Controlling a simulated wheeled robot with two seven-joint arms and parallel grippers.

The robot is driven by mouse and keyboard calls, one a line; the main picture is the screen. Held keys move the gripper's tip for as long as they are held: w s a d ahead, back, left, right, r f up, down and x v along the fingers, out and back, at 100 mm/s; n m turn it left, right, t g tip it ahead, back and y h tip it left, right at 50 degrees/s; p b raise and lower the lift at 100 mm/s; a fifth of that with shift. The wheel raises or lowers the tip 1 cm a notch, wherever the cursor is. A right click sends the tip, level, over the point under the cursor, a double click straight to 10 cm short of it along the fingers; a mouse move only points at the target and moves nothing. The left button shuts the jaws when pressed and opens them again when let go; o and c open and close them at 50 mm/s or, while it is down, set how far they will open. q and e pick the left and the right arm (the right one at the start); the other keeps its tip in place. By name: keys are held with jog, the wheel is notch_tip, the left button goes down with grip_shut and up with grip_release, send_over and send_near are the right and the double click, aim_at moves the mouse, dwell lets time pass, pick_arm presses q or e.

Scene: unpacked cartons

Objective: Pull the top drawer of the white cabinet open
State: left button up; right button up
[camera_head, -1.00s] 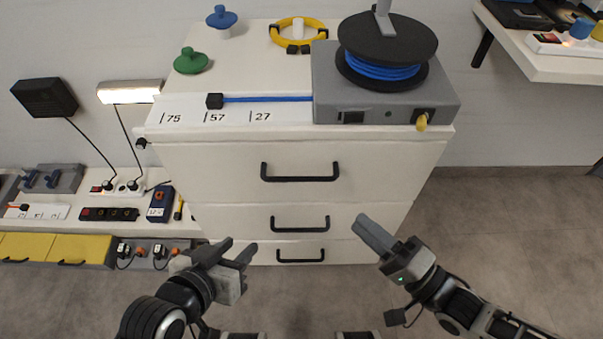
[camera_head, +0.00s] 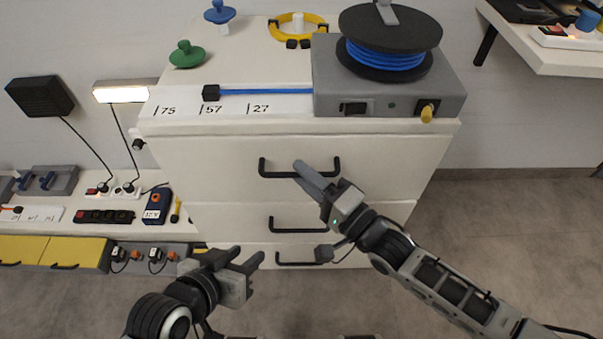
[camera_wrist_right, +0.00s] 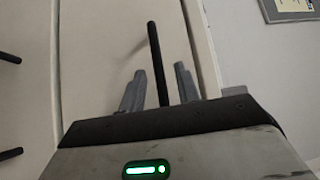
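The white cabinet (camera_head: 390,205) stands ahead with its drawers shut. The top drawer (camera_head: 215,165) has a black bar handle (camera_head: 275,174), which also shows as an upright dark bar in the right wrist view (camera_wrist_right: 155,55). My right gripper (camera_head: 299,173) is at this handle, right of its middle. In the right wrist view the fingers (camera_wrist_right: 160,88) are open, one on each side of the bar, with gaps between. Whether the bar lies fully between the fingertips in depth I cannot tell. My left gripper (camera_head: 250,257) is open and empty, low in front of the cabinet.
Two lower drawers have black handles (camera_head: 283,224). On the cabinet top stand a grey box (camera_head: 390,103) with a blue cable reel (camera_head: 385,55), a yellow ring (camera_head: 275,30) and green and blue knobs. A low bench (camera_head: 130,225) with power strips is at the left. Floor is free at right.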

jog(key=shift+w+a+r, duration=0.1)
jog(key=shift+w+a, duration=0.35)
jog(key=shift+a, duration=0.05)
grip_shut()
pick_arm(q)
jog(key=shift+r, duration=0.1)
